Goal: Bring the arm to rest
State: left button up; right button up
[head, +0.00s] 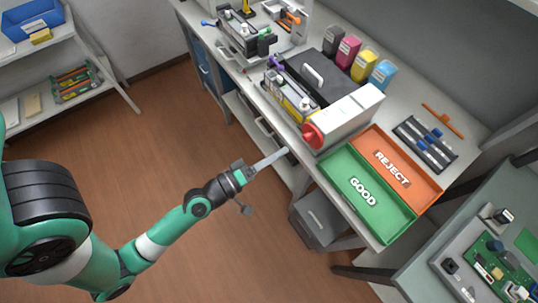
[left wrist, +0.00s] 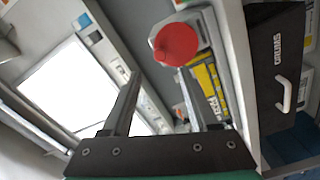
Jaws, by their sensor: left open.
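My left arm reaches in from the left in the head view, and its gripper (head: 272,159) is in front of the workbench edge, over the floor side. In the left wrist view the gripper's two fingers (left wrist: 165,90) stand apart with nothing held between them. A red round knob (left wrist: 175,44) on the white machine shows just beyond the fingers, apart from them. The same red knob (head: 312,135) shows in the head view, to the upper right of the gripper. My right gripper is in neither view.
On the bench (head: 309,170) are a green GOOD tray (head: 350,188), an orange REJECT tray (head: 398,160), several coloured toner bottles (head: 363,66) and a rack with blue parts (head: 425,143). A grey cabinet (head: 318,215) stands below. Open wooden floor (head: 170,130) lies left of the bench.

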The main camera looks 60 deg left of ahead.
pick_arm(q)
jog(key=shift+s+d+b, duration=0.2)
jog(key=shift+s+b, duration=0.15)
jog(key=shift+s, duration=0.85)
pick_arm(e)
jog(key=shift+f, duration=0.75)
